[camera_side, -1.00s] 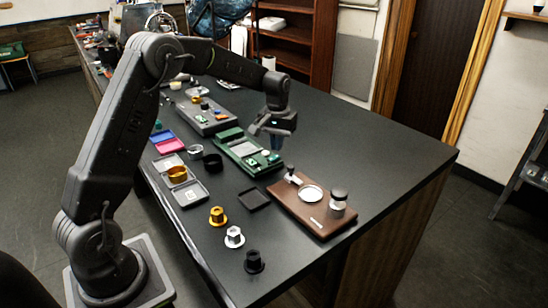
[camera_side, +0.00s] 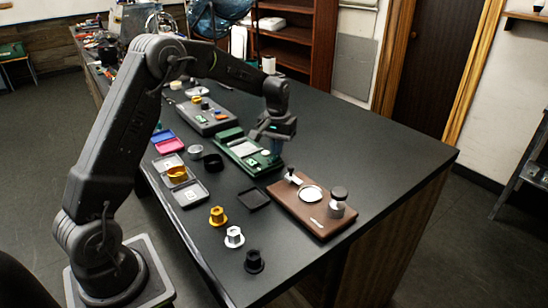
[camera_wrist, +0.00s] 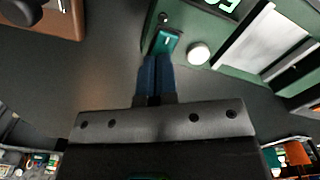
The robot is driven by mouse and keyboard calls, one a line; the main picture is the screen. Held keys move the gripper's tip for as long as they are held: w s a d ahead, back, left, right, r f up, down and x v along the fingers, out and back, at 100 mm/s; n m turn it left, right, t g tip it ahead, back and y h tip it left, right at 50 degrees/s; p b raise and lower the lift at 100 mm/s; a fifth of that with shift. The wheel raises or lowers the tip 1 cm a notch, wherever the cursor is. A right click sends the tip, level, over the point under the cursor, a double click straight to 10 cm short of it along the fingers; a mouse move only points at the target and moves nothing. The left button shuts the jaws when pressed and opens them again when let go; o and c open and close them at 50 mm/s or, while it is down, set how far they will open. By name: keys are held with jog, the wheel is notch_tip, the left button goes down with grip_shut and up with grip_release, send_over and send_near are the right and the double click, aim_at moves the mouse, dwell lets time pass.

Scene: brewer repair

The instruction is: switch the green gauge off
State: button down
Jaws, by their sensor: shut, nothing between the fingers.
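The green gauge (camera_side: 232,143) lies on the dark table in the side view, left of the brown board. In the wrist view its green body (camera_wrist: 180,70) fills the upper right. Its lit display (camera_wrist: 220,4) shows pale green digits, partly cut off by the frame. A teal rocker switch (camera_wrist: 166,41) sits near its edge, beside a round white knob (camera_wrist: 198,54). My gripper (camera_wrist: 156,58) is shut and empty, its fingertips close at the near end of the switch. I cannot tell whether they touch. In the side view my gripper (camera_side: 275,146) hangs over the gauge's near end.
The brown board (camera_side: 305,213) with a metal tamper (camera_side: 338,203) lies to the right. A grey device (camera_side: 205,117) stands behind. The table's right side is clear.

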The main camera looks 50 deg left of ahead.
jog(key=shift+f, duration=0.6)
dwell(0.3)
jog(key=shift+r, duration=3.55)
